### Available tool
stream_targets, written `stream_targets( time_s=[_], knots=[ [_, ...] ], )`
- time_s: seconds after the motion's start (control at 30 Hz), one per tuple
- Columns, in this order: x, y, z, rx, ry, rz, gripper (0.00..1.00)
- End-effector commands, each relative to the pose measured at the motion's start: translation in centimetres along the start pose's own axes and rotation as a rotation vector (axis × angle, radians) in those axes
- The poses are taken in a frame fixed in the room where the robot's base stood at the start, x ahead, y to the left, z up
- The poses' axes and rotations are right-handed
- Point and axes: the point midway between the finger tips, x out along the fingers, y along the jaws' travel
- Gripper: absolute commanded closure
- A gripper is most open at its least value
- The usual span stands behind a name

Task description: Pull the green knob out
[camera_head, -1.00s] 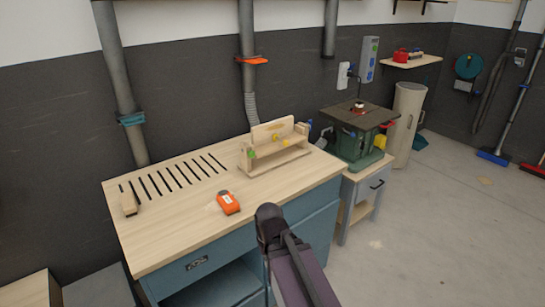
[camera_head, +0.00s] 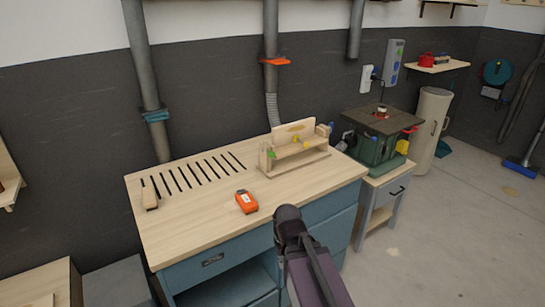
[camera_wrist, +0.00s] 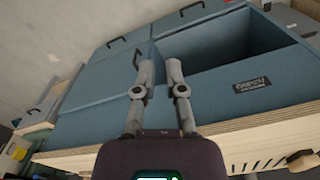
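The green knob (camera_head: 271,154) is a small green spot at the left end of a pale wooden fixture (camera_head: 292,162) on the workbench. It is too small to tell how far it sticks out. Two yellow knobs (camera_head: 301,141) sit on the same fixture, to its right. My arm's dark end shows in front of the bench, well apart from the fixture; the fingers are not distinguishable there. In the wrist view my gripper (camera_wrist: 159,66) has a narrow gap between its two grey fingers, with nothing between them. The green knob does not show there.
The wooden workbench top (camera_head: 190,225) has slots and blue drawers below. An orange device (camera_head: 246,201) and a wooden block (camera_head: 149,197) lie on it. A green machine (camera_head: 377,148) stands to the right. The wrist view shows blue drawer fronts (camera_wrist: 92,100) and an open compartment (camera_wrist: 235,65).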

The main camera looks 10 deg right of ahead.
Motion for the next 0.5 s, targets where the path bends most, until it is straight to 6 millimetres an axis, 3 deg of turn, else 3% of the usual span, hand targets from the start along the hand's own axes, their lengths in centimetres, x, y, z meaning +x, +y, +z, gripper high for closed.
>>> stream_targets(
  time_s=[0.03,0.17,0.37,0.5],
  knots=[
    [0.1,0.0,-0.2,0.006,0.003,-0.005,0.58],
    [0.4,-0.4,-1.2,0.051,0.025,-0.043,0.22],
    [1.0,-1.7,-5.0,0.233,0.101,-0.2,0.22],
    [0.9,-2.8,-8.9,0.439,0.159,-0.378,0.22]
  ],
)
